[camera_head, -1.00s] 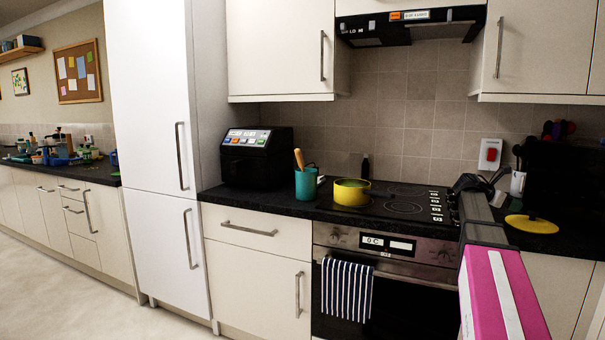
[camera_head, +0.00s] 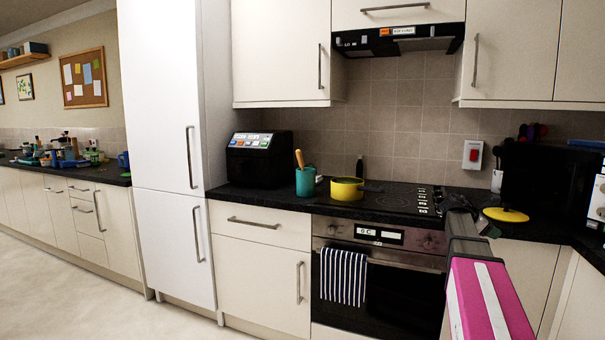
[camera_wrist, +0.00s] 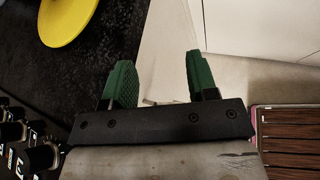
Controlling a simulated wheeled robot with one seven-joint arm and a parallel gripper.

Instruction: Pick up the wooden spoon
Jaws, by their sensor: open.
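A wooden spoon (camera_head: 299,158) stands in a teal cup (camera_head: 305,182) on the black counter, left of the hob. Only its handle shows above the rim; the rest is hidden in the cup. My gripper (camera_wrist: 158,85) is open and empty in the wrist view, with its green fingers apart. It is above the counter's front edge, near a yellow lid. In the head view my arm reaches over the right side of the hob, well to the right of the spoon, and the fingers are hard to make out there.
A yellow pan (camera_head: 346,190) sits on the hob (camera_head: 390,199), just right of the cup. A black appliance (camera_head: 259,159) stands left of the cup. The yellow lid (camera_head: 506,215) lies on the right counter. A range hood (camera_head: 399,39) hangs above. A striped towel (camera_head: 343,276) hangs on the oven.

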